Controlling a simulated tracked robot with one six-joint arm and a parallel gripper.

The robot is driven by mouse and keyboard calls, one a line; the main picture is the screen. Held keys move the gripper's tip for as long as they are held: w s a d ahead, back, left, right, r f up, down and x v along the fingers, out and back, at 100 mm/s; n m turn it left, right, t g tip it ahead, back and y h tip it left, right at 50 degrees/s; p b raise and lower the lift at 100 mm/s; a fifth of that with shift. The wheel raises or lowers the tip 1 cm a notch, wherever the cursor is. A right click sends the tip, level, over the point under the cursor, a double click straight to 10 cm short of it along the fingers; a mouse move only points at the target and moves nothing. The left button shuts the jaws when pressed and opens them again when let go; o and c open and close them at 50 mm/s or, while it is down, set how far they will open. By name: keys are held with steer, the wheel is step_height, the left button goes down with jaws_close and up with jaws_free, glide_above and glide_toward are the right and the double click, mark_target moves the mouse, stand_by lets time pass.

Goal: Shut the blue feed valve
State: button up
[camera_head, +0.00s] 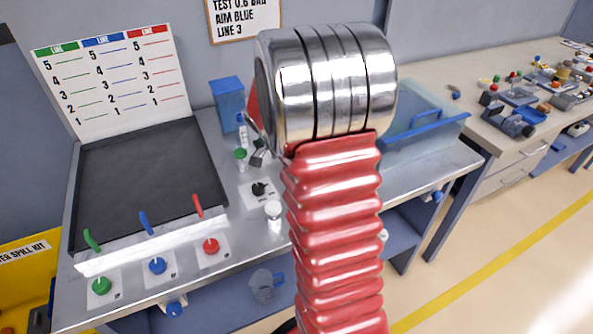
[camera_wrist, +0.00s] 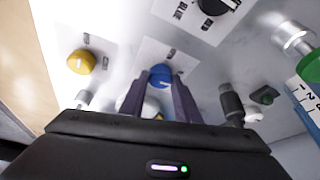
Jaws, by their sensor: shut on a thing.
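In the wrist view, a round blue valve knob (camera_wrist: 160,76) stands on a white plate whose small label I cannot read. My gripper (camera_wrist: 159,88) has one dark finger on either side of this knob and is shut on it. The fingers hide part of its edge. In the head view my arm covers the gripper and this knob. Another blue knob (camera_head: 157,266) sits at the front of the bench between a green knob (camera_head: 101,286) and a red knob (camera_head: 211,246).
A black selector (camera_wrist: 214,5) marked BLUE and RED and a yellow knob (camera_wrist: 81,62) are near the held knob. Metal fittings (camera_wrist: 294,37) stand close by.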

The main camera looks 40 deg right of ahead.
steer(key=shift+w+m, duration=0.1)
steer(key=shift+m, duration=0.4)
steer(key=o, duration=1)
steer(key=shift+o, duration=0.2)
steer(key=v, duration=1.3)
steer(key=shift+w+r, duration=0.2)
steer(key=shift+r, duration=0.1)
steer(key=shift+a, duration=0.1)
